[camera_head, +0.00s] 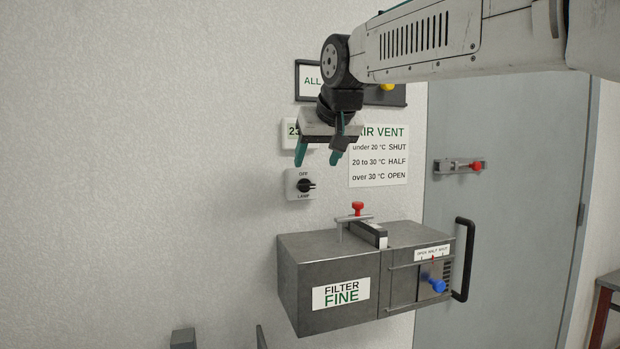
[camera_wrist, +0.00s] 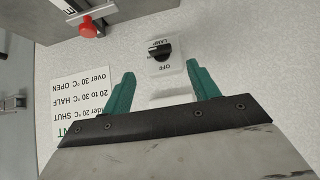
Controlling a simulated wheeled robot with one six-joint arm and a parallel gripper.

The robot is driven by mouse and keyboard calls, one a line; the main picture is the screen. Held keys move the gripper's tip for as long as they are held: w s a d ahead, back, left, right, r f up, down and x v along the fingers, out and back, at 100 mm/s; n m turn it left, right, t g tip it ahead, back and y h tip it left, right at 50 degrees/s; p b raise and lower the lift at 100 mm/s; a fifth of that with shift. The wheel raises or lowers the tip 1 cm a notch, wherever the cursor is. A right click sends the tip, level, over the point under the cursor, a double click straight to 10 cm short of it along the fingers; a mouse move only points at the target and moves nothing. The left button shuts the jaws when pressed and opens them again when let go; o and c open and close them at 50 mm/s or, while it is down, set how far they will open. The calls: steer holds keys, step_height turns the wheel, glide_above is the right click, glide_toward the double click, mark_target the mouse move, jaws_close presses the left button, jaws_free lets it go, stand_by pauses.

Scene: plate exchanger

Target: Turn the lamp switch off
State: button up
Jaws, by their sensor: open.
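The lamp switch (camera_head: 303,184) is a small white plate on the wall with a black rotary knob, marked OFF above and LAMP below. The knob's handle seems to lie sideways, toward the right in the head view. In the wrist view the switch (camera_wrist: 161,56) appears upside down, beyond and between my fingertips. My gripper (camera_head: 317,157) has teal fingers, open and empty, pointing down just above the switch in the head view. The open fingers also show in the wrist view (camera_wrist: 160,74). No contact with the knob is visible.
A grey filter box (camera_head: 330,270) with a red-knobbed clamp (camera_head: 357,208) on top juts out below right of the switch. An air vent sign (camera_head: 378,168) hangs to the right, and a partly covered "25" display (camera_head: 291,131) is above. The wall at left is clear.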

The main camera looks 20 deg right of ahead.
mark_target(307, 184)
steer(key=x, duration=0.7)
steer(key=shift+w+f, duration=0.15)
steer(key=shift+w, duration=0.25)
steer(key=c, duration=1)
